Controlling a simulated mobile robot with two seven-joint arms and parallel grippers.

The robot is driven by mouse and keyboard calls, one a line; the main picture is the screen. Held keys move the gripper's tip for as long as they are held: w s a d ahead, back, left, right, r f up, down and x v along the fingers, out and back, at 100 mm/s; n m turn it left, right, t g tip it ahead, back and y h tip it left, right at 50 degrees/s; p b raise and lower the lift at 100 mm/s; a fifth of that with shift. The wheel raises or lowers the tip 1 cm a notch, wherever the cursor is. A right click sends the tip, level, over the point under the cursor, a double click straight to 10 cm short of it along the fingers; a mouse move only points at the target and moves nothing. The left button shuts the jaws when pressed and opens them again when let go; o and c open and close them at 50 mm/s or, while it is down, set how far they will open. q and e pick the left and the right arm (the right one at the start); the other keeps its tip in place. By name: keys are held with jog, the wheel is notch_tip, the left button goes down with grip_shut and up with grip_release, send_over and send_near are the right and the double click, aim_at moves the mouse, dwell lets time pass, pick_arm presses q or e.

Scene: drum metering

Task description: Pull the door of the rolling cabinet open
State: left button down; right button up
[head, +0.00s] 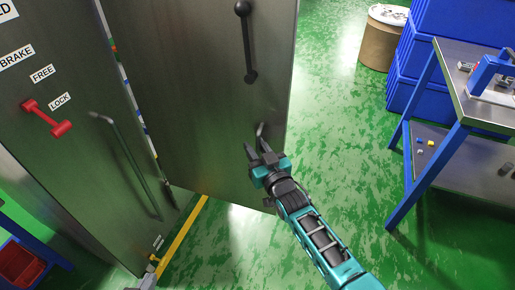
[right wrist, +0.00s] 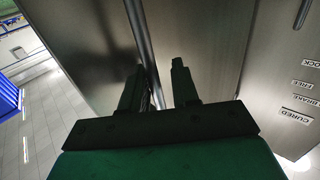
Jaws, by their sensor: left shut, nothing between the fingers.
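A tall grey metal panel, seemingly the cabinet door (head: 210,90), fills the upper middle of the head view. It carries a dark vertical bar handle (head: 247,42). My right gripper (head: 256,146) is in front of the panel's lower part, below the handle in the picture, fingers pointing up and apart. In the right wrist view, the gripper (right wrist: 160,82) has its two fingers apart. A long bar (right wrist: 143,35) shows between them against the metal; I cannot tell how far beyond the fingertips it is.
Left is a grey panel (head: 60,150) with labels, a red lever (head: 46,118) and a long grey handle (head: 130,160). A narrow strip with coloured marks separates the panels. A blue-legged workbench (head: 440,130), blue crates (head: 410,65) and a drum (head: 380,40) stand right. Green floor between is clear.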

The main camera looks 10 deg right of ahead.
jog(key=shift+s+d, duration=0.15)
jog(key=shift+s+d+f, duration=0.1)
jog(key=shift+s, duration=0.15)
jog(key=p+v, duration=0.1)
jog(key=v, duration=1.1)
jog(key=shift+s, duration=0.1)
jog(key=s+d+f+g+h, duration=0.1)
jog(key=s+d+f+g, duration=0.2)
jog(key=s, duration=1)
notch_tip(320, 180, down, 4)
jog(key=g, duration=0.3)
jog(key=shift+g+h, duration=0.4)
jog(key=shift+s+f, duration=0.15)
